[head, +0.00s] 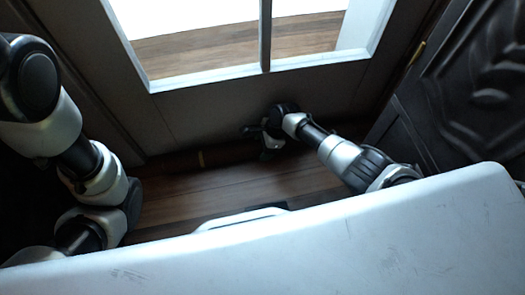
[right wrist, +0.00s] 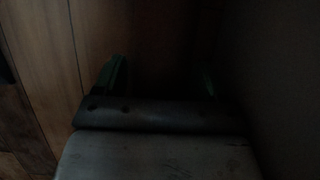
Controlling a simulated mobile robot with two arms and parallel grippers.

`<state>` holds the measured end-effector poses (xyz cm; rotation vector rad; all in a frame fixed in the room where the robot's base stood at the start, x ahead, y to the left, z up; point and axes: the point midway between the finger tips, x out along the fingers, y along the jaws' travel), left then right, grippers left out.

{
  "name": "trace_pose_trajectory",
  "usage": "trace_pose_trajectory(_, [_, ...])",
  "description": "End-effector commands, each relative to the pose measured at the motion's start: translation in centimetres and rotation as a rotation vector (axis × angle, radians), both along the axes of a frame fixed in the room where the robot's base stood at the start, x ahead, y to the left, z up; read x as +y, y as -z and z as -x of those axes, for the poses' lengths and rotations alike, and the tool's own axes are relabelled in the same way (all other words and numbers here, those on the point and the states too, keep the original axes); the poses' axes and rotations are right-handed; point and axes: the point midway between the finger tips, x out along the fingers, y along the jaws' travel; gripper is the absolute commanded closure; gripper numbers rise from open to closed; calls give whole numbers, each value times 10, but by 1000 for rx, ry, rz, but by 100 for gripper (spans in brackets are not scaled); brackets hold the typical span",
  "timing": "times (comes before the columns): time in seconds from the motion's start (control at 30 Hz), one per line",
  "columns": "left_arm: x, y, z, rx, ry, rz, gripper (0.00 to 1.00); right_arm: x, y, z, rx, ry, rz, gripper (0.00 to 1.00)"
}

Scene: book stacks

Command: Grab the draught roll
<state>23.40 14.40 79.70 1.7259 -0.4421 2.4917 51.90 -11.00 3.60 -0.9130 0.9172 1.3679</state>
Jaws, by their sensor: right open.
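The draught roll (head: 215,157) is a long, dark reddish-brown roll with a thin yellowish band. It lies on the wooden floor along the foot of the door in the head view. My right gripper (head: 257,141) is low by the door, at the right part of the roll, and it is open. The right wrist view is very dark; the two fingers of the right gripper (right wrist: 162,80) stand apart there. I cannot make out the roll between them or tell whether they touch it. My left arm shows at the left, but its gripper is not visible.
The dark door (head: 210,115) with a glazed pane stands right behind the roll. A dark panelled piece (head: 465,85) stands at the right. Bare wooden floor (head: 190,195) lies in front of the roll. My white body covers the bottom of the head view.

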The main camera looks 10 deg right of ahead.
Motion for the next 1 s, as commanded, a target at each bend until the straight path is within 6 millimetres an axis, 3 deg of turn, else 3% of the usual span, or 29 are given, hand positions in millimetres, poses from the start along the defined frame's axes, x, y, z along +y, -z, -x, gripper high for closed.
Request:
trace_pose_trajectory(0.03, [0,8,0,0,0,0,57,2,7,-1,-1,0,0,28])
trace_pose_trajectory(0.3, [0,6,0,0,0,-1,57,3,6,-1,-1,1,0,28])
trace_pose_trajectory(0.7, [0,6,0,-1,0,-1,57,3,5,-2,-3,1,-2,84])
trace_pose_trajectory(1.0, [0,4,0,0,0,-1,57,3,3,-1,-3,1,-2,84])
